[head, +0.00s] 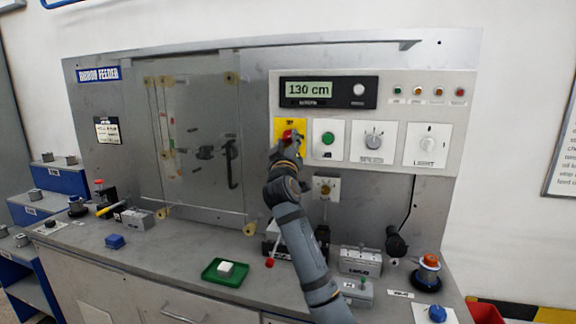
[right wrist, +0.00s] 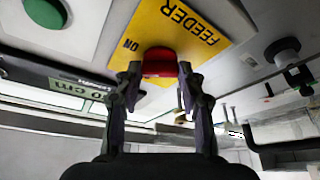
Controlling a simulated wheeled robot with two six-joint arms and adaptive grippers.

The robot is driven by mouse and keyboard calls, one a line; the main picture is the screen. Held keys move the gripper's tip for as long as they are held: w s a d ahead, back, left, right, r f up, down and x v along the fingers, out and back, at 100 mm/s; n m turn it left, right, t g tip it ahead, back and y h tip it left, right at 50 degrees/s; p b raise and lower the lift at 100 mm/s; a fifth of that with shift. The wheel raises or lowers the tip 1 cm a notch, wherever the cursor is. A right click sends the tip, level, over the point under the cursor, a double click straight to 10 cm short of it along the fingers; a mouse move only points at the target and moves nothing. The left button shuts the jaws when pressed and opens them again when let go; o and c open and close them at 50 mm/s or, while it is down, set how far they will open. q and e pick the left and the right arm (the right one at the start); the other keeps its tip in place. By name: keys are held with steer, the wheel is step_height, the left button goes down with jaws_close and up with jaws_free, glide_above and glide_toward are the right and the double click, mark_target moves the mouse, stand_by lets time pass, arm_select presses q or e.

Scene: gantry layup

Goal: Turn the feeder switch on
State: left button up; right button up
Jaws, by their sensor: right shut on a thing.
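The feeder switch is a red knob (head: 288,136) on a yellow plate (head: 281,150) at the left end of the control panel. In the right wrist view the plate (right wrist: 180,28) reads FEEDER and ON, and the red knob (right wrist: 160,64) sits between the fingertips. My right gripper (head: 287,143) is at the knob and shut on it; it also shows in the right wrist view (right wrist: 160,78), a finger on either side. The knob's pointing direction is hidden. My left gripper is not in view.
Beside the switch on the panel (head: 455,92) are a green button (head: 327,139), a dial (head: 373,141) and a light switch (head: 428,144). A display (head: 309,90) reads 130 cm. Below, the bench holds a green tray (head: 222,282) and several small devices.

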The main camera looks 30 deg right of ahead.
arm_select(q)
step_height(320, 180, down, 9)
steer(key=b, duration=0.7)
arm_select(e)
steer(key=m+h, duration=0.1)
steer(key=m, duration=0.1)
steer(key=m+g, duration=0.1)
steer(key=m, duration=0.1)
steer(key=f+m+h, duration=0.1)
steer(key=m, duration=0.1)
steer(key=shift+w+a+g+h, duration=0.1)
steer(key=shift+w+g+h, duration=0.05)
steer(key=shift+g+h, duration=0.15)
steer(key=m+b, duration=0.1)
steer(key=m+g+h+b, duration=0.1)
steer(key=shift+r+m, duration=0.25)
steer(key=shift+m, duration=0.15)
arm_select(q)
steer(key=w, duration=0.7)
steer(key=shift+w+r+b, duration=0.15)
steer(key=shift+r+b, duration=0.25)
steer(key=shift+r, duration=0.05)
arm_select(e)
steer(key=shift+r+m, duration=0.1)
steer(key=shift+m, duration=0.4)
steer(key=o, duration=1.2)
steer(key=shift+c, duration=0.2)
steer(key=shift+a, duration=0.1)
